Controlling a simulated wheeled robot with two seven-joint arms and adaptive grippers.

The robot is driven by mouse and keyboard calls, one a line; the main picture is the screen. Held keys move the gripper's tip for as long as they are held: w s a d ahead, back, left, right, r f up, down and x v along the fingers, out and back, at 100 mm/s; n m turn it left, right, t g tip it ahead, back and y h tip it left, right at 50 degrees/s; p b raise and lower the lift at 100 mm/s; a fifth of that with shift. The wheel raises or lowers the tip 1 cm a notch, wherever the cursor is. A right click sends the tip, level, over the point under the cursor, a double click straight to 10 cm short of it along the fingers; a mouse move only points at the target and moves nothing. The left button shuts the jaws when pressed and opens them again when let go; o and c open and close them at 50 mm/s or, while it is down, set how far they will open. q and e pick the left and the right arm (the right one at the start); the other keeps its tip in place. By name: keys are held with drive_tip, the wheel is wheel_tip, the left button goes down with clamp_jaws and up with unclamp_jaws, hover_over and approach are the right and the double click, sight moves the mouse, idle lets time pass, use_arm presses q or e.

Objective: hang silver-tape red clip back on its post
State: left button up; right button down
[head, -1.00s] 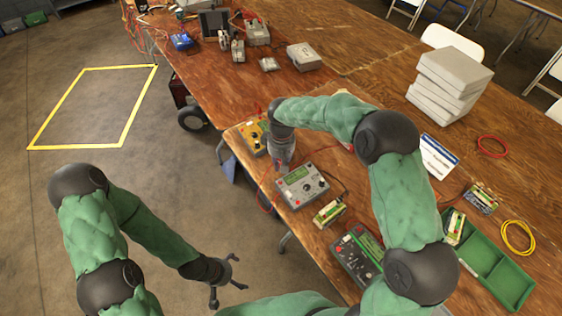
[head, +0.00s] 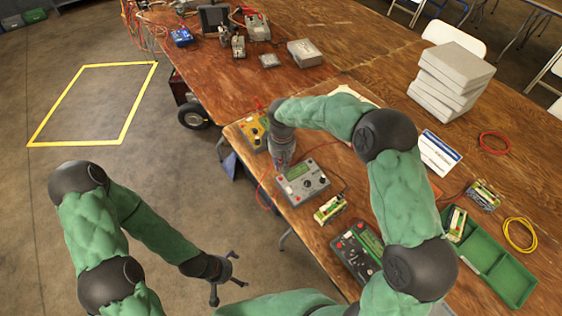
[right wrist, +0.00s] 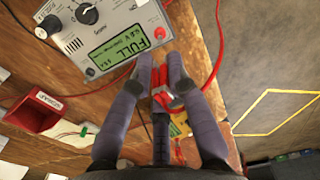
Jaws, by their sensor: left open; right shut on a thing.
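My right gripper (right wrist: 160,68) is shut on a red clip (right wrist: 162,94), which sits between its fingers in the right wrist view. A small pale patch shows on the clip; I cannot tell if it is silver tape. A grey charger (right wrist: 120,38) with a "FULL" display lies close to the fingertips; it also shows in the head view (head: 318,180). In the head view my right gripper (head: 281,160) hangs beside the grey charger. My left gripper (head: 228,278) is open and empty over the floor.
A yellow charger (head: 251,130) stands behind the right gripper, and a dark green charger (head: 352,250) nearer me. Red cables cross the table edge. A red bin (right wrist: 32,112) shows in the wrist view.

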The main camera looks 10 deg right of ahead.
drive_tip(key=shift+f+b, duration=1.2)
drive_tip(key=shift+f, duration=1.25)
drive_tip(key=shift+f, duration=0.2)
idle(0.6)
drive_tip(key=c, duration=1.1)
unclamp_jaws()
drive_tip(key=shift+o, duration=0.9)
